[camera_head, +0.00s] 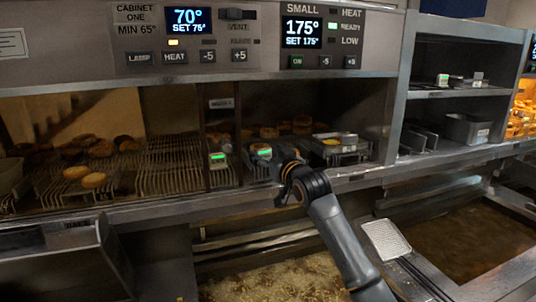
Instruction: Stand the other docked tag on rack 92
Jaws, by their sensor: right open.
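My right gripper (274,166) reaches into the front of the warming cabinet and is open. Its fingers are dark and small in view, right beside a small tag with a green-lit face (262,150); I cannot tell whether they touch it. A second green-lit tag (217,157) stands at the front of a wire rack to the left of the gripper. A third device with a green light (443,79) sits on the upper shelf at the right. No rack number is readable, so I cannot tell which is rack 92. My left gripper is not in view.
Wire racks (160,165) with round fried pieces (93,180) fill the left cabinet. A tray with a yellow item (332,141) is right of my gripper. Metal containers (466,128) stand on the right shelf. Oil vats (270,282) lie below, with a mesh-topped tool (385,240) beside my arm.

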